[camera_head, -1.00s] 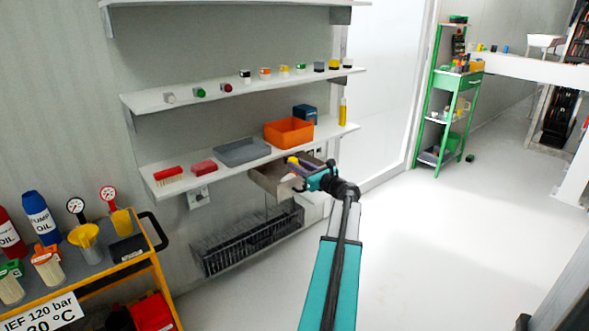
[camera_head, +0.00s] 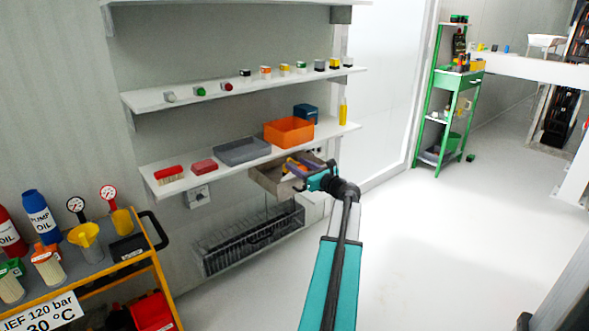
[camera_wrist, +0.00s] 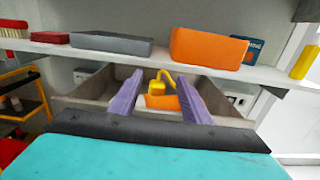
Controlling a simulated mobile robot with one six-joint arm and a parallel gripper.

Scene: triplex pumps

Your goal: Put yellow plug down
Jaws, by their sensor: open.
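The yellow plug (camera_wrist: 165,82) shows in the wrist view inside a grey-brown open drawer or box (camera_wrist: 88,92), between and beyond my fingertips. A yellow cord loop or hook rises from its top, and an orange patch (camera_wrist: 160,102) lies just below it. My gripper (camera_wrist: 156,90) has two purple fingers, spread apart, reaching over the front of the box. I cannot tell from the picture whether the plug touches a finger. In the head view my gripper (camera_head: 298,166) is over the box (camera_head: 268,178) under the lower shelf; the plug cannot be made out there.
The lower shelf (camera_head: 215,172) runs just above the box, with an orange bin (camera_head: 289,132), a grey tray (camera_head: 242,151) and a yellow bottle (camera_head: 343,112). A yellow cart (camera_head: 150,244) stands at left. The floor at right (camera_head: 430,250) is clear.

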